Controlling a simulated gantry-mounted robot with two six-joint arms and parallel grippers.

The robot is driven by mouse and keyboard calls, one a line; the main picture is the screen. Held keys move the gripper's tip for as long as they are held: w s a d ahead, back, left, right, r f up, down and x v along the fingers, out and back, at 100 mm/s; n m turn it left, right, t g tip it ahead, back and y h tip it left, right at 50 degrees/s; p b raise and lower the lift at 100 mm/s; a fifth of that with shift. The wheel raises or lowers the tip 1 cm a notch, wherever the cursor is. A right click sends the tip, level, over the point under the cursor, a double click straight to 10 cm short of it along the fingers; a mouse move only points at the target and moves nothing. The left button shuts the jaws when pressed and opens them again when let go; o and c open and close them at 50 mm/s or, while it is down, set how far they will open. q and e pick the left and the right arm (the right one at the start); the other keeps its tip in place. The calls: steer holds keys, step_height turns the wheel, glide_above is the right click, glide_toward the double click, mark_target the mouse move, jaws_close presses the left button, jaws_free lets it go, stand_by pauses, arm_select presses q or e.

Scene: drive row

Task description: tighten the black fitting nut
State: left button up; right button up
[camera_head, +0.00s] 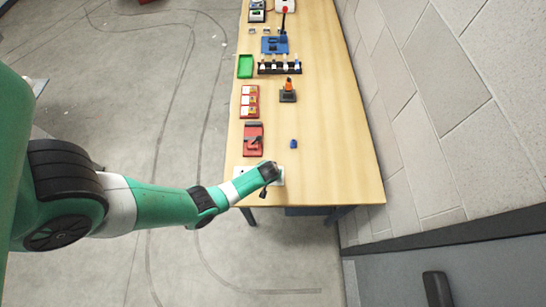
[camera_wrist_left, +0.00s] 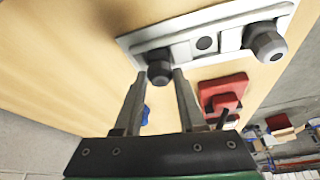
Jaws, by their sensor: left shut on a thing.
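In the left wrist view, a pale plate (camera_wrist_left: 204,28) carries two black fitting nuts. One black nut (camera_wrist_left: 159,66) is at the plate's near end, between my left gripper's fingertips (camera_wrist_left: 160,77). The gripper is shut on this nut. The other black nut (camera_wrist_left: 267,43) is at the far end, clear of the fingers. In the head view the plate (camera_head: 279,177) lies at the table's near end, and my left gripper (camera_head: 270,174) is over it, hiding most of it. My right gripper is in neither view.
A red device (camera_head: 253,140) and a small blue block (camera_head: 293,143) stand beyond the plate on the wooden table (camera_head: 335,150). Further along are a red tray (camera_head: 249,102), an orange-topped part (camera_head: 288,90) and a green tray (camera_head: 245,66). The table's right side is mostly clear.

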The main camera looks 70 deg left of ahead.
arm_select(q)
jaws_close()
steer(key=shift+s+m, duration=0.1)
steer(key=shift+m, duration=0.5)
steer(key=shift+m+t+h+p, duration=0.3)
steer(key=shift+m+h+p, duration=0.1)
steer(key=shift+m, duration=0.3)
steer(key=o, duration=1.1)
jaws_free()
